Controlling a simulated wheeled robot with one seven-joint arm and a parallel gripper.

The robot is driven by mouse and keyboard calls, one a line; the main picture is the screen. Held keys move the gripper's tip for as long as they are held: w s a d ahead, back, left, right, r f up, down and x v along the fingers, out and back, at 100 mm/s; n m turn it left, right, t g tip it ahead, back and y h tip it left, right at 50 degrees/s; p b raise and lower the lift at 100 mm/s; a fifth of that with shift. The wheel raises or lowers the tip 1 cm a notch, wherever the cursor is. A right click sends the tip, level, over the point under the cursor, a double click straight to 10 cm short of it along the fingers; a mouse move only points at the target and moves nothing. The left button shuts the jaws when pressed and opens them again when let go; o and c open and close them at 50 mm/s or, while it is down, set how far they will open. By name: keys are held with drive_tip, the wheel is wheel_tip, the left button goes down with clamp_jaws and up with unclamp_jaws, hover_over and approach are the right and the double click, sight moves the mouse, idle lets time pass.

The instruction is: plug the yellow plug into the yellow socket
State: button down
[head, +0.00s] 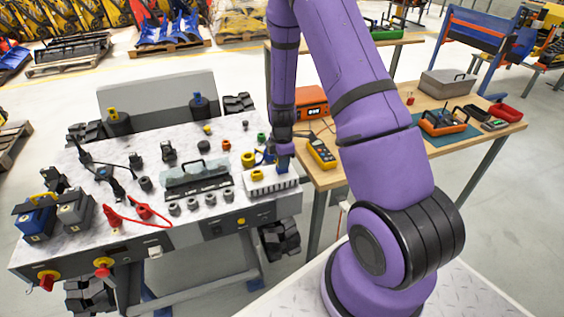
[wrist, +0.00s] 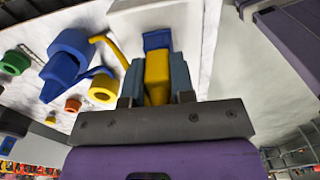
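My gripper (wrist: 157,78) is shut on a yellow block-shaped body, the yellow plug (wrist: 157,68), which shows between its two grey-blue fingers in the wrist view. A blue piece shows just beyond the plug; I cannot tell whether it belongs to it. In the head view my gripper (head: 283,166) is low over the white slotted block (head: 262,188) at the table's right end, and the plug is hidden there. A yellow ring-shaped socket (wrist: 103,88) lies left of the gripper in the wrist view; a yellow round fitting (head: 248,159) stands left of it in the head view.
A large blue round fitting (wrist: 70,52) with blue and yellow cable-like pieces stands close left of my gripper. A red fitting (wrist: 72,105) and a green one (wrist: 14,62) are farther left. A grey handled case (head: 197,177) and several knobs crowd the white table. A workbench (head: 480,127) stands right.

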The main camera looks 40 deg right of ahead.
drive_tip(key=shift+r, duration=1.3)
drive_tip(key=shift+r, duration=0.25)
drive_tip(key=shift+r, duration=1.65)
drive_tip(key=c, duration=1.7)
unclamp_jaws()
clamp_jaws()
drive_tip(key=shift+a, duration=0.1)
